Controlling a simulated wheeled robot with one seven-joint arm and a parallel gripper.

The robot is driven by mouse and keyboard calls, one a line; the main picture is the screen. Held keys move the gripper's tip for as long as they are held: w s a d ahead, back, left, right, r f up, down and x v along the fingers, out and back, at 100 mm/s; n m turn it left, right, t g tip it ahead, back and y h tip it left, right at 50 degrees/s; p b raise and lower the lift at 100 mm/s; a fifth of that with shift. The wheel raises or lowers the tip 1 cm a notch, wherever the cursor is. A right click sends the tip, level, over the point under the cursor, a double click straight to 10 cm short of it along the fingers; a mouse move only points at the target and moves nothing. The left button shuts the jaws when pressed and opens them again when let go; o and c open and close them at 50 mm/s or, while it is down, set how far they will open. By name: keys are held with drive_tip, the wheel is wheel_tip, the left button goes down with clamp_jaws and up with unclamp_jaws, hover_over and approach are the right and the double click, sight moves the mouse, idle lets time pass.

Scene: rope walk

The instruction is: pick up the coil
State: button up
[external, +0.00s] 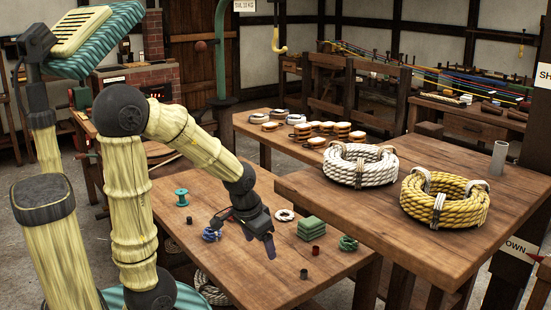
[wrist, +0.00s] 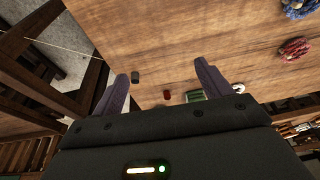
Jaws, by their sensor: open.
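Several coils are in view and I cannot tell which one is meant. In the external view a small blue coil (external: 211,234) lies left of my gripper (external: 260,242), and a small green coil (external: 348,243) lies to its right. A small white ring-shaped coil (external: 285,215) lies behind. A large white coil (external: 360,165) and a large yellow coil (external: 445,200) rest on the higher table. My gripper is open and empty above the lower table. In the wrist view, nothing is between its fingers (wrist: 162,82); blue (wrist: 299,8) and red (wrist: 295,48) coils lie at the right edge.
The lower table (external: 240,285) also holds a green stack (external: 311,230), a red cylinder (external: 319,250), a dark cylinder (external: 303,273) and a teal spool (external: 182,197). The higher table (external: 330,205) stands close on the right, with a grey tube (external: 499,158) on it.

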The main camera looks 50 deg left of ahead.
drive_tip(key=w+a+m+t+y+p, duration=0.1)
drive_tip(key=w+a+t, duration=0.15)
drive_tip(key=a, duration=1.15)
drive_tip(key=w+a+m+t+y+p, duration=0.1)
drive_tip(key=w+a+t+y+p, duration=0.15)
drive_tip(key=a, duration=1.05)
drive_tip(key=s+a+f+t+h, duration=0.2)
drive_tip(key=s+a+t+h, duration=0.25)
drive_tip(key=s, duration=0.45)
drive_tip(key=s+d+r+t+h+p, duration=0.2)
drive_tip(key=s+d+t+h, duration=0.1)
drive_tip(key=s, duration=1.1)
approach(197, 241)
wheel_tip(197, 241, up, 3)
drive_tip(key=s, duration=0.2)
drive_tip(key=shift+s+a+f, duration=0.1)
drive_tip(key=shift+a, duration=0.15)
drive_tip(key=x, duration=1.2)
